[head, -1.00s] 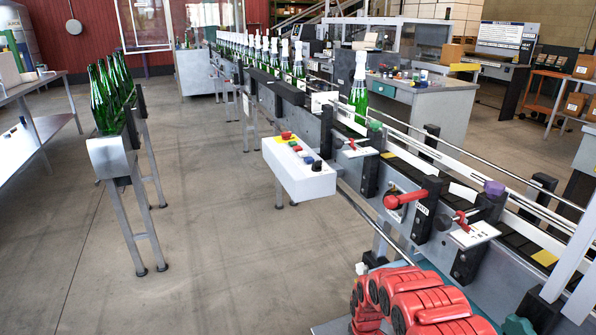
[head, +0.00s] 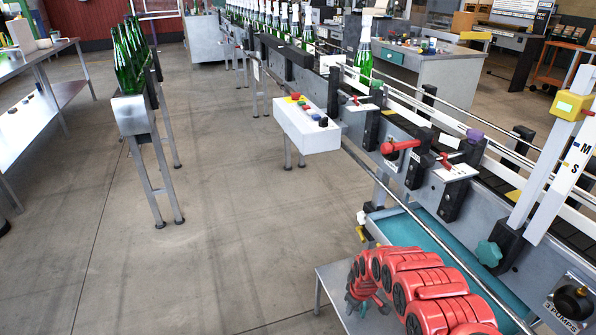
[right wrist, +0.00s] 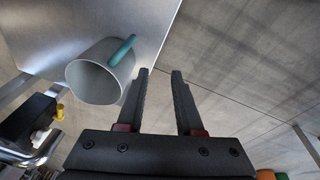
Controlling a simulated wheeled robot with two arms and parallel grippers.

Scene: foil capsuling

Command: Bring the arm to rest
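My right gripper (right wrist: 160,73) shows in the right wrist view with its two dark fingers apart and nothing between them. A pale grey mug-like container (right wrist: 100,72) with a teal handle is just left of the fingers, by the edge of a metal surface (right wrist: 95,22). The gripper looks apart from it, with bare floor behind the fingertips. My left gripper is not in view.
The conveyor line (head: 415,125) runs diagonally, with a white control box (head: 308,127) in front. Green bottles (head: 130,55) stand on a rack at left. The floor (head: 220,240) between is clear.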

